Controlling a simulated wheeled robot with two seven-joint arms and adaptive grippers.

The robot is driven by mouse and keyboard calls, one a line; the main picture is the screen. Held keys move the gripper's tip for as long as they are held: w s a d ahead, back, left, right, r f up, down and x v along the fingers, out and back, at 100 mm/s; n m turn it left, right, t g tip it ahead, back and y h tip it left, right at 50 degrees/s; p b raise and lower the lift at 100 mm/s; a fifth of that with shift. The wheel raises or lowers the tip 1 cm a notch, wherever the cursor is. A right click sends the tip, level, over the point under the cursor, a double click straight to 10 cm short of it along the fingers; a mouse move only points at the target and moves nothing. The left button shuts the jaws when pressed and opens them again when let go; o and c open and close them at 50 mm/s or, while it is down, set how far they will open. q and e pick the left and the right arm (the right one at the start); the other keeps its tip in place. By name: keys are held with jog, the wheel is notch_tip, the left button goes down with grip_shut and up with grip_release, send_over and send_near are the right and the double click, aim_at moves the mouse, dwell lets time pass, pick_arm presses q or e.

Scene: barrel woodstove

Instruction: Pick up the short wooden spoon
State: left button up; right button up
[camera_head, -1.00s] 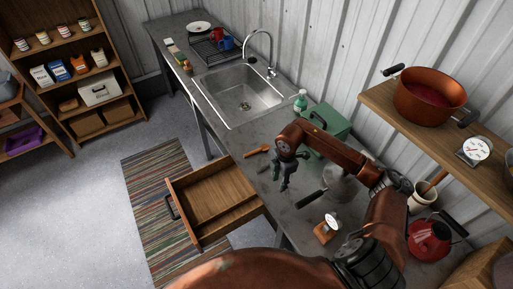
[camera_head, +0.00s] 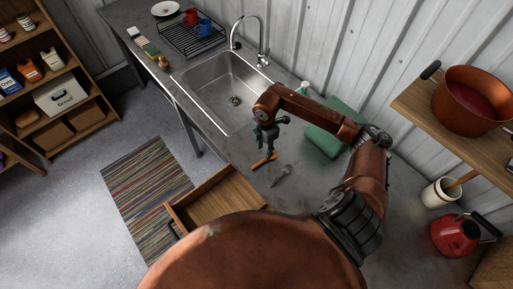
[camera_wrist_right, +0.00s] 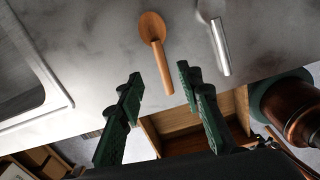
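The short wooden spoon (camera_head: 263,161) lies on the grey counter near its front edge, above the open drawer. In the right wrist view the wooden spoon (camera_wrist_right: 152,29) has its bowl pointing away and its handle end between my fingertips as seen from there. My right gripper (camera_head: 270,146) hangs over the counter at the spoon, fingers pointing down. In the wrist view my right gripper (camera_wrist_right: 158,76) is open and empty, with one finger on each side of the handle. I cannot tell the exact height gap. My left gripper is not in view.
A metal utensil (camera_head: 281,175) lies close to the right of the spoon. An open drawer (camera_head: 215,200) sticks out below the counter edge. A sink (camera_head: 222,88) lies behind, and a green box (camera_head: 330,135) stands to the right. A shelf with a copper pot (camera_head: 468,102) is farther right.

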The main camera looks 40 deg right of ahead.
aim_at(264, 159)
jog(key=shift+w+f, duration=0.15)
jog(key=shift+w, duration=0.05)
jog(key=shift+a+f, duration=0.1)
jog(key=shift+f, duration=0.2)
jog(key=shift+s+f, duration=0.45)
jog(key=shift+f, duration=0.25)
jog(key=shift+w+f+p, duration=0.2)
jog(key=shift+f+p, duration=0.55)
jog(key=shift+f, duration=0.45)
notch_tip(264, 159, down, 3)
jog(key=shift+r, duration=0.1)
jog(key=c, duration=0.7)
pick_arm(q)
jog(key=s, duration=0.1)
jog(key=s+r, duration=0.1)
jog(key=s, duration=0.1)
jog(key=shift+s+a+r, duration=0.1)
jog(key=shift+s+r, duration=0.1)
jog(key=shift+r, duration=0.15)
pick_arm(e)
grip_shut()
